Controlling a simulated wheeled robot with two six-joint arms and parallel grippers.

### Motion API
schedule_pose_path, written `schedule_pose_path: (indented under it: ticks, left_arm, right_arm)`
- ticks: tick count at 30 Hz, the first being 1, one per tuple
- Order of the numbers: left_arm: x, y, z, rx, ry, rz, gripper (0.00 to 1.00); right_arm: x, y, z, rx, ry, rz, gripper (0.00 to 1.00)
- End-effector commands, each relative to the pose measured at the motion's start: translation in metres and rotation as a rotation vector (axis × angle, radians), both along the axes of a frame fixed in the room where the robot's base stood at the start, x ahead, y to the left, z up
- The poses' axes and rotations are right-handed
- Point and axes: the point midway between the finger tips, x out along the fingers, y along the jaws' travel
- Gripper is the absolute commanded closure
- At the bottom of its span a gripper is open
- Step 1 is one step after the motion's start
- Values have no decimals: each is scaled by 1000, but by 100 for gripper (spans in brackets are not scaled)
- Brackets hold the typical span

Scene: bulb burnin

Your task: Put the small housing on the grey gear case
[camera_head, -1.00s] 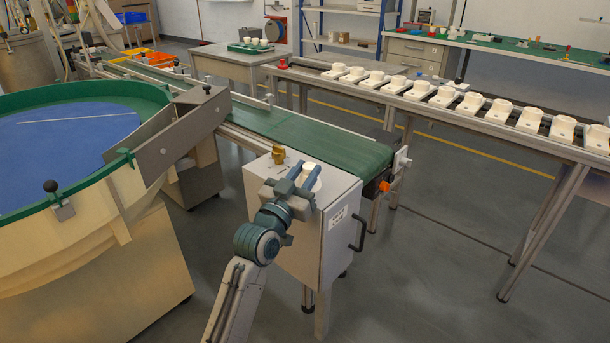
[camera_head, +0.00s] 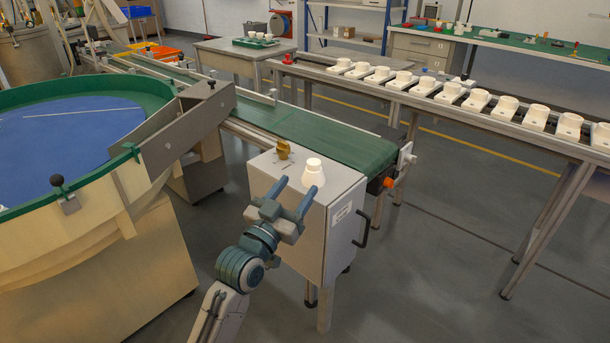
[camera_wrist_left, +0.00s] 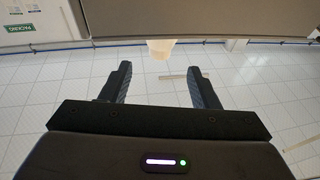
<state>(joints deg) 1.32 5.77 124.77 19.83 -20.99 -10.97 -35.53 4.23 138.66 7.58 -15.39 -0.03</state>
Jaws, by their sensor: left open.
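The small housing (camera_head: 313,173) is a white, cup-like piece with a narrower top. The case is a box with a white label and a dark handle. My left gripper (camera_head: 295,187) is open and empty, at the near side of the case, its fingers pointing toward the housing but apart from it. In the left wrist view the two dark fingers (camera_wrist_left: 159,68) are spread, and a pale rounded piece, seemingly the housing (camera_wrist_left: 160,48), shows beyond them. My right gripper is out of view.
A green conveyor belt (camera_head: 330,142) runs behind. A large round feeder bowl (camera_head: 70,185) is at left. A rail (camera_head: 470,116) with several white housings crosses the right. Floor at front right is clear.

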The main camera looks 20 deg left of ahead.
Motion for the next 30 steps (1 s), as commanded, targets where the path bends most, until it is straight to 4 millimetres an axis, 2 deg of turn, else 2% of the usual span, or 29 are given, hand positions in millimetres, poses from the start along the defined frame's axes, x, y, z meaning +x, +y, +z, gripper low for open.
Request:
schedule_pose_path:
  ticks: [3,6,14,17,24,27,30]
  left_arm:
    - [-21,3,-6,1,4,-1,45]
    - [-34,5,-10,0,3,0,45]
    - [-54,7,-20,-3,16,0,45]
    - [-71,6,-42,-9,69,6,45]
    - [-146,1,-115,-30,291,34,45]
    - [-174,1,-135,-37,364,47,45]
    - [-192,0,-146,-38,412,57,45]
  right_arm:
    - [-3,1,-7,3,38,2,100]
    - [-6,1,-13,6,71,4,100]
    - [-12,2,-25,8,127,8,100]
    - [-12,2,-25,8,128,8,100]
    - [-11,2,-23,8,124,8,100]
    - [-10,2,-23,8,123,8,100]
    - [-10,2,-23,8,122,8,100]
